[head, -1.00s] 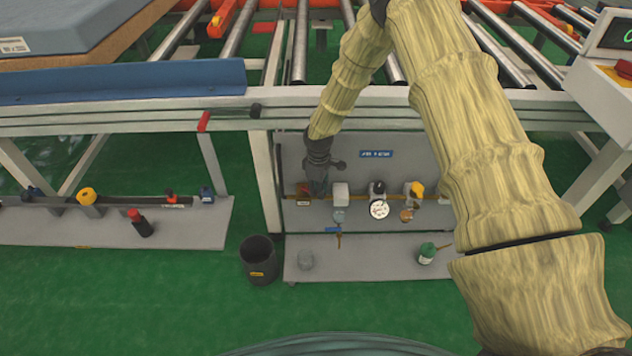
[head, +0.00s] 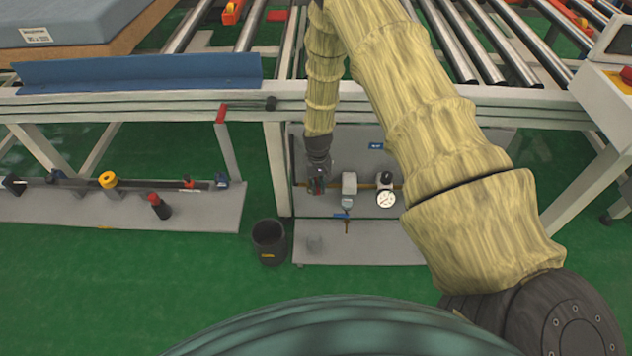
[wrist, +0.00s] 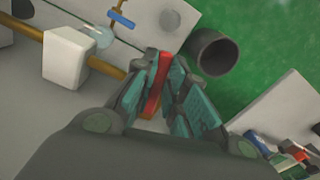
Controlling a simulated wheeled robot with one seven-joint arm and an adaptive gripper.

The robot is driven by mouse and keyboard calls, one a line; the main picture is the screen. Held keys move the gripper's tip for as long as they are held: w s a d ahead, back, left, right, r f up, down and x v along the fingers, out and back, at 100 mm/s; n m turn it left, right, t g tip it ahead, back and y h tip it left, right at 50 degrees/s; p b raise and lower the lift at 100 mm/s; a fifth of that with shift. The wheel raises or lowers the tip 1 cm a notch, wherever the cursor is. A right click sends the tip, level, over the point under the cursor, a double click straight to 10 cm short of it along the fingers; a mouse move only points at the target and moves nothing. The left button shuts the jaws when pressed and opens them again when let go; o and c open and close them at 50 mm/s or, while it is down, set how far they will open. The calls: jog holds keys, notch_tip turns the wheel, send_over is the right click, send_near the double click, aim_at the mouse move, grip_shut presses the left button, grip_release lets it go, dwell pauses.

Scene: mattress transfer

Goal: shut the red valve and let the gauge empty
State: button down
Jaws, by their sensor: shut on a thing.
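My gripper (head: 317,186) is down at the left end of the grey panel under the conveyor. In the wrist view my gripper (wrist: 163,82) has its teal-padded fingers closed on the red valve handle (wrist: 155,84), a narrow red bar. Some red of the valve (head: 312,187) also shows at the fingertips in the head view. The fingers hide much of the handle and its mount. The round white gauge (head: 386,199) sits to the right on the panel. Its needle is too small to read. The gauge is not in the wrist view.
A white block (wrist: 80,54) on a brass pipe (wrist: 108,69) is close beside my fingers. A blue-handled tap (head: 343,214) hangs below it. A black bin (head: 269,241) stands left of the panel. The conveyor frame (head: 190,107) runs above.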

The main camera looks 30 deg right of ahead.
jog(key=shift+w+a+m, duration=0.15)
jog(key=shift+a+m, duration=0.1)
jog(key=shift+m, duration=0.4)
jog(key=shift+w+a+m, duration=0.1)
jog(key=shift+a+m, duration=0.15)
jog(key=shift+m, duration=0.4)
jog(key=shift+p, duration=0.3)
jog(key=c, duration=1.4)
grip_release()
jog(key=shift+a, duration=0.1)
jog(key=shift+c, duration=0.2)
jog(key=shift+r, duration=0.1)
notch_tip(320, 180, up, 12)
